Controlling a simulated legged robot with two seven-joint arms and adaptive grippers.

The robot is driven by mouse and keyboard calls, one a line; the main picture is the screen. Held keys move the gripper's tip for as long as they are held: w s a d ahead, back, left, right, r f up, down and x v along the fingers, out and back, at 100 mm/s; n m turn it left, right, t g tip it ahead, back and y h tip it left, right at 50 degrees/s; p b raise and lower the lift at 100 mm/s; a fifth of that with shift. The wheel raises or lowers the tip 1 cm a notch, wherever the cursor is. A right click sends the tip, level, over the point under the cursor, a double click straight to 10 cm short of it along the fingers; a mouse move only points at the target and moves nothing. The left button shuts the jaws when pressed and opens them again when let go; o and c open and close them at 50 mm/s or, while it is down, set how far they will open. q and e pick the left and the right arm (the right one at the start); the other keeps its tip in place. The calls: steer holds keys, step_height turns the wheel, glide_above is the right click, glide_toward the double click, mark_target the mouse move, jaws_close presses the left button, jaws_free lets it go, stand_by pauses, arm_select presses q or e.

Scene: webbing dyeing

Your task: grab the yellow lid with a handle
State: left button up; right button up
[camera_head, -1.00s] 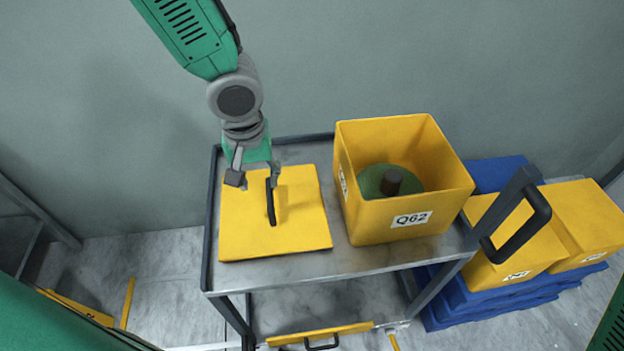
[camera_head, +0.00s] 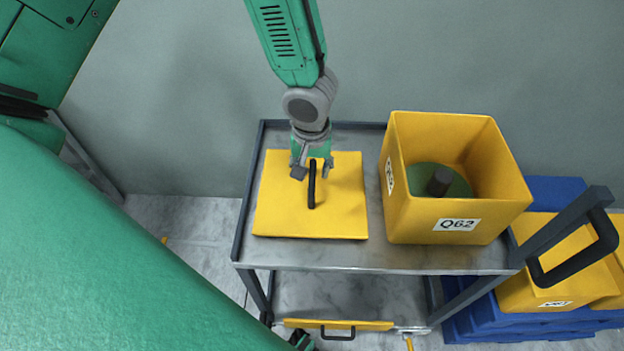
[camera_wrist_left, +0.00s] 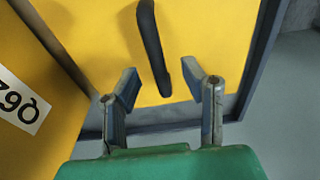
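The yellow lid (camera_head: 340,215) lies flat on the left part of the metal cart top. Its black bar handle (camera_head: 311,190) stands up near the middle. My left gripper (camera_head: 312,174) hangs over the far half of the lid with its fingers apart, one on each side of the handle's far end. In the left wrist view, the open gripper (camera_wrist_left: 160,84) has the end of the handle (camera_wrist_left: 152,45) between its fingertips, with gaps on both sides. The lid (camera_wrist_left: 100,30) fills the upper middle there. My right gripper does not show clearly.
A yellow box (camera_head: 450,222) labelled Q62, with a dark green round object (camera_head: 445,180) inside, stands right of the lid. The cart (camera_head: 420,260) has a raised dark handle (camera_head: 585,260) at right. More yellow boxes on blue pallets (camera_head: 490,318) stand beyond. A grey wall is behind.

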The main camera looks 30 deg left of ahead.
mark_target(312, 174)
arm_select(q)
steer(key=f, duration=0.3)
steer(key=shift+w, duration=0.2)
steer(key=shift+d, duration=0.1)
steer(key=shift+c, duration=1.3)
jaws_close()
